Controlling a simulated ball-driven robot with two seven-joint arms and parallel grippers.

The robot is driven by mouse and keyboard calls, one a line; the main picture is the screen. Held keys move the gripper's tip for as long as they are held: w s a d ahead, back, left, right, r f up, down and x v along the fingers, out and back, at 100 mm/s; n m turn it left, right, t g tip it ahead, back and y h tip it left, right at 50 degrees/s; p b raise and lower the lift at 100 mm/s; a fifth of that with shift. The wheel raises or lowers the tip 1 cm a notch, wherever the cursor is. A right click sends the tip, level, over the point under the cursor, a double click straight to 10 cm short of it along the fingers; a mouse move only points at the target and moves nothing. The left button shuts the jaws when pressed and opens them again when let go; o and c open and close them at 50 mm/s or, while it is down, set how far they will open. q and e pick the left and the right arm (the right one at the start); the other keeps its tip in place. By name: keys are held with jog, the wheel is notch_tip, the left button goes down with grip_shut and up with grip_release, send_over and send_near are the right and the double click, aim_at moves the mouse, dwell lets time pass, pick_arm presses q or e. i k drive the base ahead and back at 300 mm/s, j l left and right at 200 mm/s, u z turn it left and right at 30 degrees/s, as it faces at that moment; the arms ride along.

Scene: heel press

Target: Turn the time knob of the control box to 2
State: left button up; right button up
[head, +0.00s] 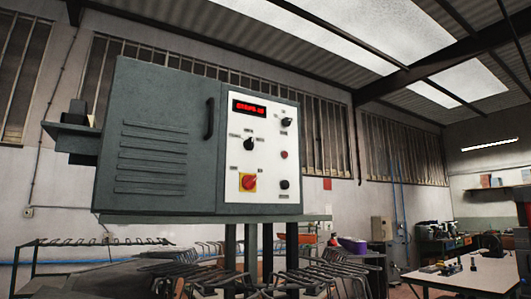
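The grey-green control box (160,150) stands high at the centre left of the head view, with a white panel (267,160) on its right part. A black knob with small markings (249,143) is at the panel's middle left, under a red lit display (249,108). Another black knob (286,122) is at the upper right. The labels are too small to read, so I cannot tell which is the time knob or its setting. Neither of my grippers is in view.
The panel also has a red switch on a yellow plate (249,182), a red button (284,155) and a black one (284,184). Wire racks (260,277) stand below the box. A cluttered table (470,273) is at the right. The air before the panel looks clear.

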aim_at(287, 122)
jog(key=i+l, duration=0.1)
jog(key=l, duration=0.25)
jog(key=i+l+u, duration=0.1)
jog(key=l, duration=0.25)
jog(key=i+l, duration=0.1)
jog(key=l, duration=0.2)
jog(key=i+l, duration=0.1)
jog(key=l, duration=0.25)
jog(key=i+u, duration=0.05)
